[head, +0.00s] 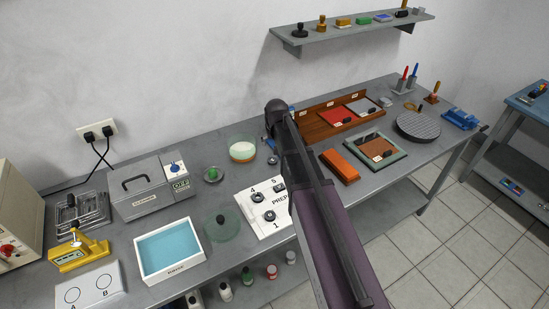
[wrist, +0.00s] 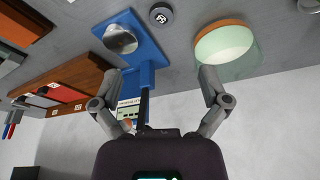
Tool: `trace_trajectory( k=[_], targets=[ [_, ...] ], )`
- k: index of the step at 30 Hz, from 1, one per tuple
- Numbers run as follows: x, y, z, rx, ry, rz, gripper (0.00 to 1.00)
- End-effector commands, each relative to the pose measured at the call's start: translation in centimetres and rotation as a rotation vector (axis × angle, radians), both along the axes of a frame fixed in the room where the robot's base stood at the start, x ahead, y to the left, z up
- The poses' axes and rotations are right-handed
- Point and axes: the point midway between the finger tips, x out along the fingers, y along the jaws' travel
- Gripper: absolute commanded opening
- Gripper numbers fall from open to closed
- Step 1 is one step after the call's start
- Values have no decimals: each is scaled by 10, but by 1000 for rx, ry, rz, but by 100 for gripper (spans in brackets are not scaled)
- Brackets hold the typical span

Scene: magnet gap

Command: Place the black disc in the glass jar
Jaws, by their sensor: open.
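A small dark disc with a white label (head: 272,160) lies flat on the grey bench. It also shows in the wrist view (wrist: 160,14), beside a blue stand. The jar also shows in the wrist view (wrist: 224,44). My gripper (wrist: 158,98) is open, its two fingers spread with nothing held between them. The blue stand's column shows between the fingers in that view; I cannot tell its distance. In the head view my arm hides the gripper.
The blue stand (wrist: 147,75) has a shiny round plate on its base. A wooden rack (head: 318,124), a white panel with knobs (head: 262,211), a clear lid with a black knob (head: 222,228) and a water tray (head: 170,250) crowd the bench. A shelf (head: 350,33) hangs above.

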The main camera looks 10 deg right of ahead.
Motion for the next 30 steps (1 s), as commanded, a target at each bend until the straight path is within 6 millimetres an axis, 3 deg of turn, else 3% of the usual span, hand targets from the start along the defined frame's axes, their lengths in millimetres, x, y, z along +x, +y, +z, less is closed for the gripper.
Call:
trace_trajectory(
  k=[14,30],
  targets=[
    [1,-10,-2,0,0,-13,95],
    [12,-13,-40,1,0,-16,95]
  ],
)
